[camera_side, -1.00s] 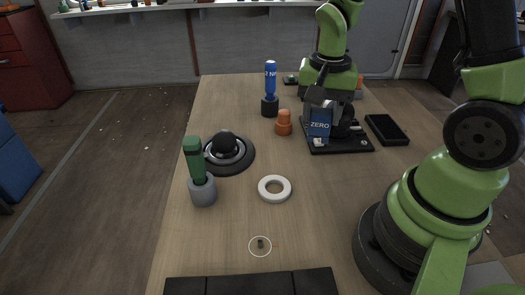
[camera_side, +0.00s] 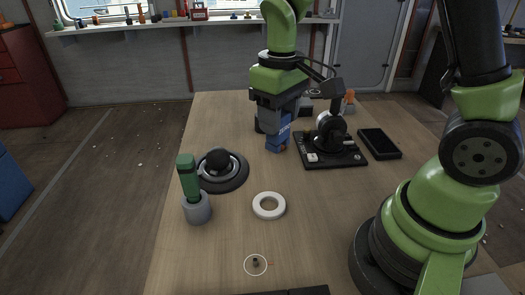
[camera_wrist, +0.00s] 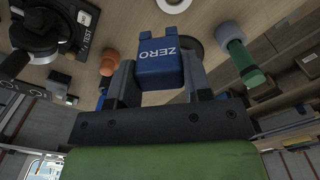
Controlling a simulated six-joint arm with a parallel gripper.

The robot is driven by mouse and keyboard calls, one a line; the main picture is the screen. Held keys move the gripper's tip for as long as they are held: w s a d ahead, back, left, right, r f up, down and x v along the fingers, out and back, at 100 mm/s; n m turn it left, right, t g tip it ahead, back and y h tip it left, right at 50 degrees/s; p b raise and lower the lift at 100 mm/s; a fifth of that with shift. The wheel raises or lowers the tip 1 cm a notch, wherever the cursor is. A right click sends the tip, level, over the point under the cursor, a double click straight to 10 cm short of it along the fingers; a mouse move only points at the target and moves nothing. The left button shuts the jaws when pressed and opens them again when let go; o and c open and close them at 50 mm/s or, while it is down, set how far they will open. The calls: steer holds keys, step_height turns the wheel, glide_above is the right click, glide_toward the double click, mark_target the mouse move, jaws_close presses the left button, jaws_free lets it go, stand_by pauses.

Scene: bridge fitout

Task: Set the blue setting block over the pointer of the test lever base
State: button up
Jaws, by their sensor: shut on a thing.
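My gripper (camera_side: 279,118) is shut on the blue setting block (camera_side: 280,137), marked ZERO, and holds it left of the test lever base. In the wrist view the block (camera_wrist: 158,58) sits between the two fingers, its ZERO face toward the camera. The test lever base (camera_side: 330,161) is a black plate on the table with a dark round housing and a light dial (camera_side: 331,127); the block is apart from it. The base also shows at the upper left of the wrist view (camera_wrist: 83,35), with a TEST label. I cannot make out the pointer clearly.
A black tray (camera_side: 379,143) lies right of the base. A green-handled tool (camera_side: 188,178) in a grey holder, a black dome on a disc (camera_side: 218,163) and a white ring (camera_side: 269,206) stand nearer. An orange knob (camera_wrist: 108,62) is close to the gripper.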

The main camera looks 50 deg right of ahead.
step_height(320, 180, up, 5)
steer(key=shift+f, duration=0.2)
steer(key=s+d+m, duration=0.2)
steer(key=d+m, duration=1.1)
steer(key=d, duration=0.1)
steer(key=s+d+m, duration=0.3)
steer(key=d+m, duration=1.1)
step_height(320, 180, down, 10)
steer(key=shift+d+f, duration=0.2)
steer(key=shift+d, duration=0.15)
steer(key=shift+f, duration=2.4)
steer(key=shift+f, duration=0.1)
